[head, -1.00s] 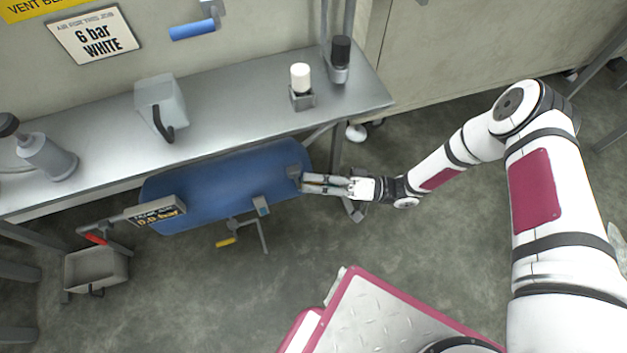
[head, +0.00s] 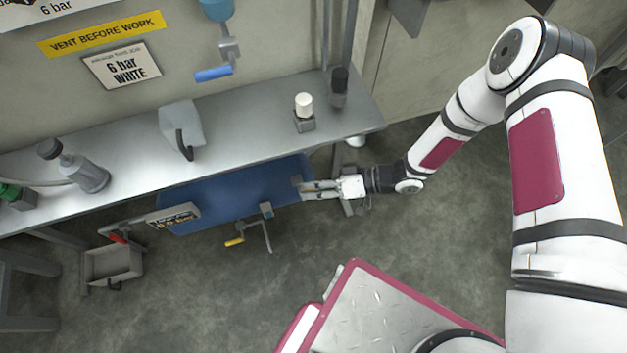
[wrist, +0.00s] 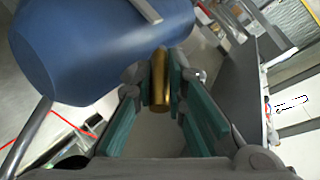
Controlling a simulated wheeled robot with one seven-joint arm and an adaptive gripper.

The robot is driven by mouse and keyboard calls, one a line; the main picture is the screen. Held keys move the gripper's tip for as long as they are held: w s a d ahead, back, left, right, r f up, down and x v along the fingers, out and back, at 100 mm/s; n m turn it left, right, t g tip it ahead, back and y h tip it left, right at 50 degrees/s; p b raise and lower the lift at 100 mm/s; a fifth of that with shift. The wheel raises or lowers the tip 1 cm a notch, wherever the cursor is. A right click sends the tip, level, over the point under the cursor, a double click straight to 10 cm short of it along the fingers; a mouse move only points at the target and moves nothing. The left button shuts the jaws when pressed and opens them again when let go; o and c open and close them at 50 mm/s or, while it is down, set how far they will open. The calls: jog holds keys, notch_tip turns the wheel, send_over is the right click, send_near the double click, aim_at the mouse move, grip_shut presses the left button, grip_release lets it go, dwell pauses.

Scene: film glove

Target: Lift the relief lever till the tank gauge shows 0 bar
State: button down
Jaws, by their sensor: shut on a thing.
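The blue tank (head: 235,196) lies under the bench, and it also shows large in the wrist view (wrist: 95,50). My gripper (head: 306,189) is at the tank's right end. In the wrist view my gripper (wrist: 162,85) is shut on a brass-coloured lever (wrist: 160,80), held between the teal finger pads. The lever's far end and its mount are partly hidden by the tank and fingers.
A yellow-handled valve (head: 234,242) hangs below the tank. The metal bench (head: 240,120) overhangs the tank. The floor (head: 215,300) in front is clear.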

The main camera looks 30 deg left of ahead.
jog(key=t+h+p, duration=0.1)
jog(key=r+h+p, duration=0.1)
jog(key=p, duration=0.1)
jog(key=shift+s+a+r+n+t, duration=0.1)
jog(key=shift+s+a+n+t, duration=0.05)
jog(key=shift+s+n+t, duration=0.2)
jog(key=p, duration=0.1)
jog(key=t+h+p, duration=0.2)
jog(key=shift+s+a+r+n+p, duration=0.15)
jog(key=shift+s+a+n+p, duration=0.1)
jog(key=shift+s+p, duration=0.1)
jog(key=shift+s+a+t+h+p, duration=0.1)
jog(key=shift+s+t+h+p, duration=0.05)
jog(key=shift+t+h+p, duration=0.3)
jog(key=shift+s+a+t+h+p, duration=0.1)
jog(key=shift+t+h+p, duration=0.2)
jog(key=shift+h+p, duration=0.2)
jog(key=shift+s+a+n+t+h+p, duration=0.15)
jog(key=shift+n+t+h+p, duration=0.25)
jog(key=shift+t+h+p, duration=0.4)
jog(key=c, duration=1.9)
grip_release()
jog(key=shift+a, duration=0.1)
